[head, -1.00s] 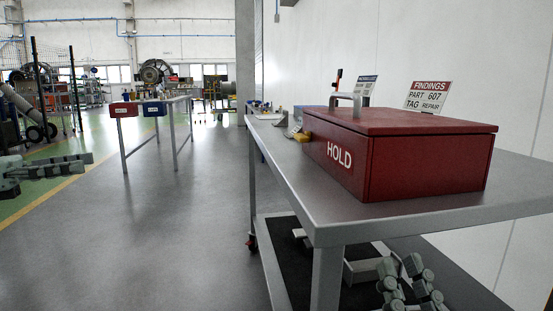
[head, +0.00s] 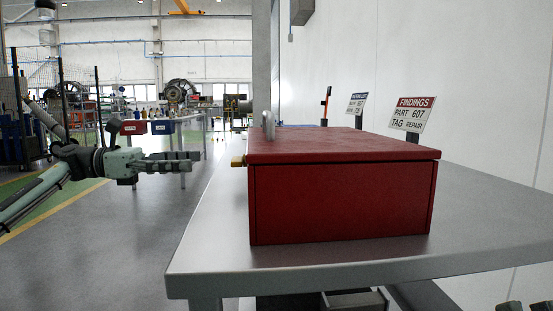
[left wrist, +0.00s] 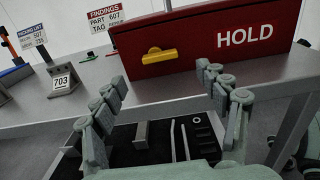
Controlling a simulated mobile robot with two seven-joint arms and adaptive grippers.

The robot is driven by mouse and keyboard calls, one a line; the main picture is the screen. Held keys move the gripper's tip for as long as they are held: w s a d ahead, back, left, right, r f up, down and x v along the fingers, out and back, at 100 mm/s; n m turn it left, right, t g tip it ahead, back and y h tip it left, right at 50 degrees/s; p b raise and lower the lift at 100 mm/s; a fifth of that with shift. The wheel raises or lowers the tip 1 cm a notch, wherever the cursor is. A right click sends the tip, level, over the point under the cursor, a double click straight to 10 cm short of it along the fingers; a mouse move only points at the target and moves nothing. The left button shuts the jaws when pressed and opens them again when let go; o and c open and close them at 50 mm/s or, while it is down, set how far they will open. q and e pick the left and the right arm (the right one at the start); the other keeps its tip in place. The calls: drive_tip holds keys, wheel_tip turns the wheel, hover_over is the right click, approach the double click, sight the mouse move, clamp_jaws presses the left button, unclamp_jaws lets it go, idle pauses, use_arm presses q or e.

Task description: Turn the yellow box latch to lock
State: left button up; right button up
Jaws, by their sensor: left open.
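The red box (head: 340,200) sits on the grey table with its lid down. Its yellow latch (head: 238,160) sticks out of the left side in the head view. In the left wrist view the latch (left wrist: 160,55) is a yellow bar lying roughly level on the red face, left of the word HOLD. My left gripper (head: 194,162) is open and empty, left of the latch and pointing at it, with a gap between. In the left wrist view its spread fingers (left wrist: 160,78) stand below the latch. Of my right gripper, only small parts (head: 511,306) may show at the bottom right edge; its fingers are unclear.
The grey table (head: 205,262) has bare top in front of the box. The FINDINGS sign (head: 411,113) and another sign (head: 356,103) stand behind it. A tag marked 703 (left wrist: 62,80) shows left of the box.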

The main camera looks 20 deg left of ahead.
sight(243, 159)
use_arm(q)
drive_tip(key=p+x, duration=0.1)
drive_tip(key=x, duration=0.6)
drive_tip(key=shift+w+d+r, duration=0.1)
drive_tip(key=shift+w+d, duration=0.45)
drive_tip(key=shift+d, duration=0.15)
use_arm(e)
drive_tip(key=shift+w+a+f+g, duration=0.15)
drive_tip(key=shift+w+f+g, duration=0.3)
drive_tip(key=shift+f+g, duration=0.2)
drive_tip(key=shift+w+a+f+g, duration=0.15)
drive_tip(key=shift+w+f+g, duration=0.35)
drive_tip(key=shift+g, duration=0.15)
use_arm(q)
drive_tip(key=c, duration=1.2)
